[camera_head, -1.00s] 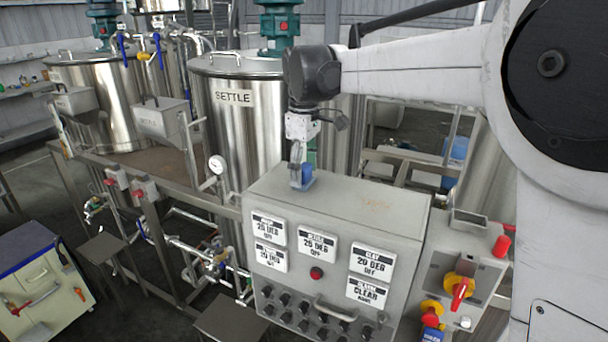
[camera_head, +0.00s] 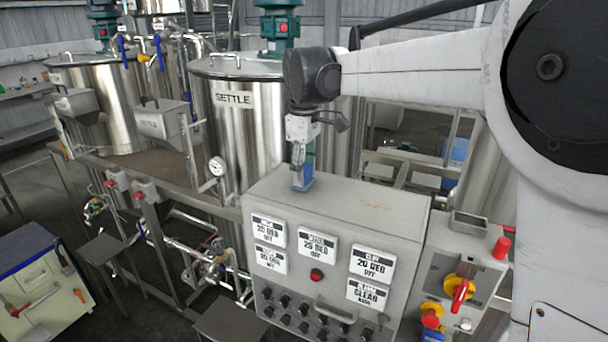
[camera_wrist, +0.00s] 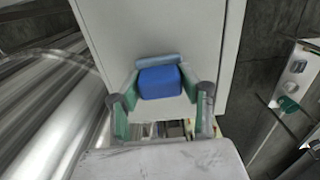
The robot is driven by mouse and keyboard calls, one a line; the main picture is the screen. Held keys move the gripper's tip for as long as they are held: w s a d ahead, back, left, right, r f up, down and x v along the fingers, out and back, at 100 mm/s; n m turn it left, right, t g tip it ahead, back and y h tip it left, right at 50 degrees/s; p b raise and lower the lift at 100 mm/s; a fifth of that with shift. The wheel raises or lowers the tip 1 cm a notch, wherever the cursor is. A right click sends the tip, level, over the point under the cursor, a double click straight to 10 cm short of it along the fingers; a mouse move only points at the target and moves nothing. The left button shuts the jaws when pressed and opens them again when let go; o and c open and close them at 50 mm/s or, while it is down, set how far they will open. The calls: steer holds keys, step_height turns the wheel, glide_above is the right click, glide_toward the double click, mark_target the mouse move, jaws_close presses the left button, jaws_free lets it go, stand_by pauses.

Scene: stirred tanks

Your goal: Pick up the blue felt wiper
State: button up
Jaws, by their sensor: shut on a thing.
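The blue felt wiper (camera_wrist: 160,82) is a small blue block with a lighter blue strip along one edge in the wrist view. I cannot tell whether the wiper touches the box top.
The grey control box (camera_head: 375,195) has labels, knobs and a red button on its front; its top is clear to the right. The steel SETTLE tank (camera_head: 240,125) stands close behind. A small open tray (camera_head: 470,226) and red-yellow switches are at right.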

steer(key=r, duration=0.2)
steer(key=r+b, duration=0.1)
steer(key=r, duration=0.1)
steer(key=shift+s+a, duration=0.25)
steer(key=shift+s, duration=0.05)
steer(key=s+a+r+b, duration=0.1)
steer(key=s+a+r, duration=0.5)
steer(key=s+a, duration=0.1)
steer(key=shift+s+r+b, duration=0.35)
steer(key=shift+s, duration=0.3)
